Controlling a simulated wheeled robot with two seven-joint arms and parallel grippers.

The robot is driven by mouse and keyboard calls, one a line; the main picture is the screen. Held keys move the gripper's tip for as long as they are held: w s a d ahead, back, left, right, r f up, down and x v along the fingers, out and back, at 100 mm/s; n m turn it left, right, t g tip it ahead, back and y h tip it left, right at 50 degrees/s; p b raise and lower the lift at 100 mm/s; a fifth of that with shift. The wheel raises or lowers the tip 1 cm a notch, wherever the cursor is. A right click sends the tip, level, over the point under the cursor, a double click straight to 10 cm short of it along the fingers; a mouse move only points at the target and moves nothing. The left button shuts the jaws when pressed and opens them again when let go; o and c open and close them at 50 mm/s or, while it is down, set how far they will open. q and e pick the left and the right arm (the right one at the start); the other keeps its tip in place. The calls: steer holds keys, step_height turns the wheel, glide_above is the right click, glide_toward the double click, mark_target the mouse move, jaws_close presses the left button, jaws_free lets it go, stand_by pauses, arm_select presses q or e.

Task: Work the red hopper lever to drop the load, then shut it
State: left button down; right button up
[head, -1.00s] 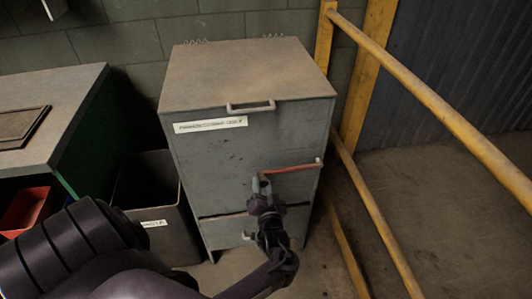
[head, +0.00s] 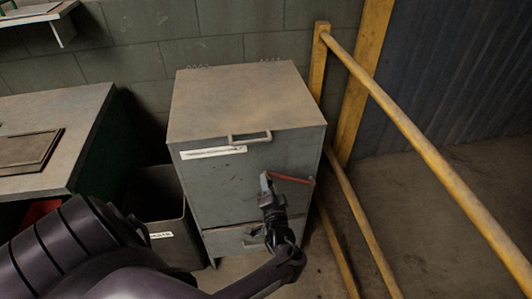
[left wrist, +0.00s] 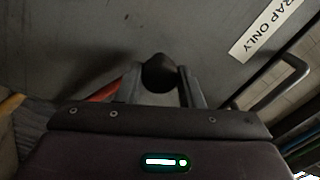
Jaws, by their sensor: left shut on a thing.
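The grey metal hopper (head: 245,105) stands against the block wall, with a label strip and a bar handle on its upper front. The red lever (head: 295,180) lies across the right side of its front, sloping slightly down to the right. My left gripper (head: 267,182) is shut on the lever's left end. In the left wrist view, my fingers (left wrist: 158,88) close around a dark round knob (left wrist: 158,72), and part of the red lever (left wrist: 104,92) shows to their left. The load is not visible. My right gripper is out of view.
A dark open bin (head: 160,205) stands just left of the hopper. A bench (head: 70,115) is further left. A yellow railing (head: 420,140) runs along the right side, close to the hopper. Open floor lies beyond the railing.

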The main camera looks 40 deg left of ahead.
arm_select(q)
steer(key=shift+w+r, duration=0.1)
steer(key=shift+r, duration=0.1)
steer(key=c, duration=1)
jaws_free()
steer(key=shift+d+f, duration=0.1)
steer(key=v, duration=0.7)
steer(key=shift+s+d+b, duration=0.2)
steer(key=shift+s+b, duration=0.1)
steer(key=shift+b, duration=0.1)
